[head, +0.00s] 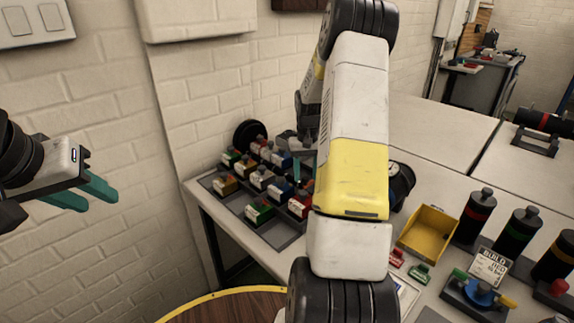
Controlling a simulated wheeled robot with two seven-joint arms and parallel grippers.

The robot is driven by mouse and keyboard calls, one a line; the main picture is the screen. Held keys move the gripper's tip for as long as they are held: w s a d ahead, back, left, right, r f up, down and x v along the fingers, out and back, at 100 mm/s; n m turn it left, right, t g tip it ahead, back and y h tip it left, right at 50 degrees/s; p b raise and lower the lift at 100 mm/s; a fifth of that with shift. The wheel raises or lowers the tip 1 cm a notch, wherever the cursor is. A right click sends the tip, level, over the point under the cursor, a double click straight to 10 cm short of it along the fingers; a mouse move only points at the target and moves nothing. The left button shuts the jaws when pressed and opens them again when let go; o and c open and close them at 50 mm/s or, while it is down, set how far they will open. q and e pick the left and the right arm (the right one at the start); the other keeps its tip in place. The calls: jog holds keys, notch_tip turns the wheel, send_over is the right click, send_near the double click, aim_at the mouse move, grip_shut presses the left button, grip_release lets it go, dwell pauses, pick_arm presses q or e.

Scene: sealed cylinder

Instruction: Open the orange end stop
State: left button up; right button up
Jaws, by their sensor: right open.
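I cannot clearly make out the orange end stop. My right gripper (307,168) is over the rack of coloured blocks at the table's back left. My own white and yellow arm hides much of it and part of the table behind.
A dark tray (275,238) holds several coloured blocks. A round wooden top (230,308) is at the front. The back table is mostly clear.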

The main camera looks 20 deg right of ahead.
grip_shut()
dwell(1.4)
